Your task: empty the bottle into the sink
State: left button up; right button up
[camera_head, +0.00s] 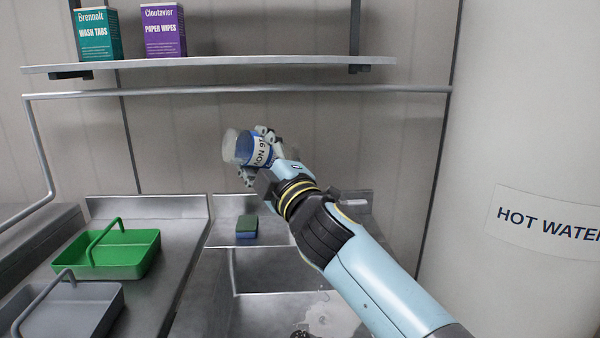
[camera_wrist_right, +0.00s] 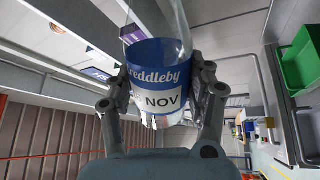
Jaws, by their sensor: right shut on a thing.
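The bottle (camera_head: 232,146) is clear with a blue and white label. It is tipped well over, its clear end toward the left, above the back ledge of the sink. My right gripper (camera_head: 256,155) is shut around its label. The bottle (camera_wrist_right: 160,85) also shows between both fingers in the right wrist view, with "NOV" on the label. I cannot tell how much liquid is inside. The steel sink (camera_head: 265,277) is below, partly hidden by my right arm. A pale wet patch (camera_head: 333,316) lies on its floor near the drain. My left gripper is not in view.
A sponge (camera_head: 246,227) sits on the sink's back ledge. A green caddy (camera_head: 120,262) and a grey caddy (camera_head: 70,312) stand on the left drainboard. A rail (camera_head: 220,91) and a shelf (camera_head: 220,62) with two boxes are above. A hot-water tank (camera_head: 530,150) stands at right.

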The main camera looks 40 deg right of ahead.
jog(key=shift+d+r+m+h+p, duration=0.3)
jog(key=shift+r+m, duration=0.2)
jog(key=shift+m, duration=0.3)
jog(key=shift+d+r+m+h+p, duration=0.25)
jog(key=shift+r+m, duration=0.2)
jog(key=shift+m, duration=0.35)
jog(key=shift+d+r+m+g+h, duration=0.35)
jog(key=shift+d+m, duration=0.15)
jog(key=shift+m, duration=0.5)
jog(key=a+f+n, duration=0.1)
jog(key=n, duration=0.1)
jog(key=f+n+y+b, duration=0.1)
jog(key=n, duration=0.1)
jog(key=shift+a+f, duration=0.3)
jog(key=shift+a, duration=0.1)
jog(key=shift+a+n+y, duration=0.15)
jog(key=shift+n+y, duration=0.25)
jog(key=shift+n, duration=0.2)
jog(key=shift+a+f+n+t+b, duration=0.1)
jog(key=shift+f+n+t+b, duration=0.15)
jog(key=shift+n+t+b, duration=0.15)
notch_tip(320, 180, down, 13)
jog(key=n+g+y+b, duration=0.2)
jog(key=n+y, duration=0.4)
jog(key=n, duration=1.9)
jog(key=shift+a+g, duration=0.4)
jog(key=shift+g, duration=0.45)
